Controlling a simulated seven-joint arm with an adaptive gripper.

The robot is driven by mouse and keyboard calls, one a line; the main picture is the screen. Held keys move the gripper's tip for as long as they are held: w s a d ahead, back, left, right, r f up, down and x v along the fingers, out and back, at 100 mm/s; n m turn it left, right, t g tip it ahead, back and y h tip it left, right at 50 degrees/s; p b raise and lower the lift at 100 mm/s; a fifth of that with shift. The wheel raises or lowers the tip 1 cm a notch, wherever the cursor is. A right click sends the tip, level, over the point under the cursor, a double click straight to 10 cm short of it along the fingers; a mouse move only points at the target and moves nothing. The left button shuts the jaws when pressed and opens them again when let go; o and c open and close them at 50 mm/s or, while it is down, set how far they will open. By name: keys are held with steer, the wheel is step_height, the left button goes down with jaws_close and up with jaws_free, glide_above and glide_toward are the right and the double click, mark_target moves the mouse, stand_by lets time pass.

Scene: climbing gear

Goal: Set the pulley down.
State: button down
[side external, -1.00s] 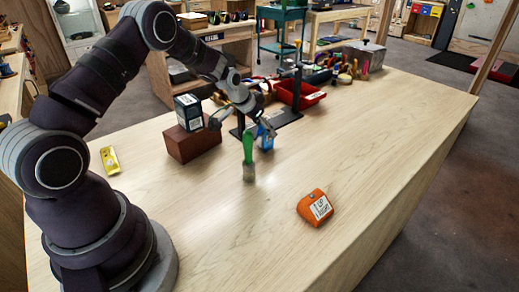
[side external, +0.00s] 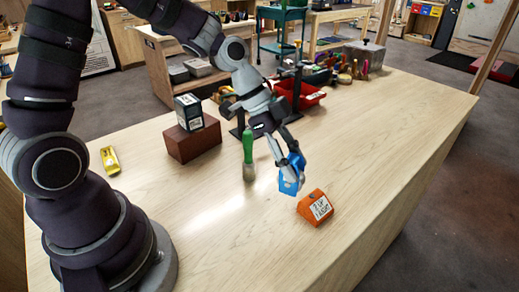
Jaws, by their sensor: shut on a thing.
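The pulley (side external: 289,180) is blue with a pale lower part. My gripper (side external: 291,168) is shut on it, pointing down over the front middle of the table. The pulley is close to the left of an orange block (side external: 314,207) with a white label. I cannot tell whether the pulley touches the table or the block. The gripper fingers hide part of the pulley.
A green-handled brush (side external: 249,157) stands upright left of my gripper. A red tray (side external: 301,94) and several tools are at the back. The wooden table (side external: 400,140) is clear on the right.

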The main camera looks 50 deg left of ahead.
steer(key=s+d+m+g, duration=0.2)
steer(key=s+d+m, duration=0.3)
steer(key=s, duration=0.1)
steer(key=shift+g+h, duration=0.3)
steer(key=f, duration=0.8)
steer(key=shift+s+a, duration=0.1)
steer(key=shift+s, duration=0.3)
steer(key=c, duration=0.8)
jaws_free()
steer(key=shift+f, duration=0.1)
steer(key=shift+o, duration=0.2)
